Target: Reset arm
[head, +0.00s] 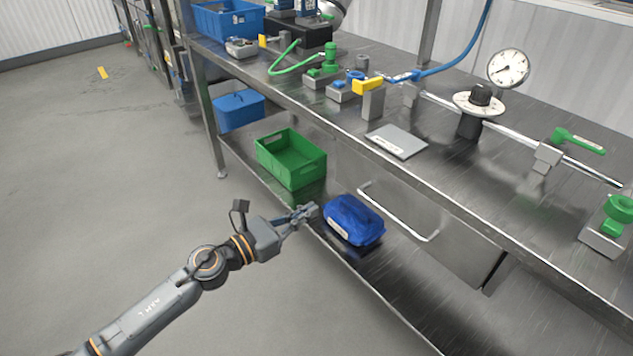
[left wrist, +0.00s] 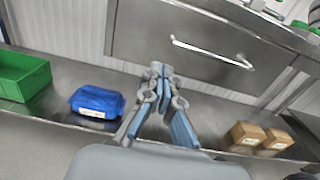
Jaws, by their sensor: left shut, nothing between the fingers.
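My left gripper (head: 304,213) is shut and empty. In the head view it is just in front of the lower shelf, left of a blue bag-like bundle (head: 354,220) with a white label. In the left wrist view the gripper (left wrist: 159,72) points toward the metal drawer front, and the blue bundle (left wrist: 97,101) lies on the shelf to its left, apart from the fingers. My right gripper is not in view.
A green crate (head: 291,158) and a blue box (head: 239,110) stand on the lower shelf (head: 400,315). Two brown cartons (left wrist: 248,137) sit at right in the wrist view. The workbench above holds valves, a gauge (head: 508,68) and a grey plate (head: 397,141).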

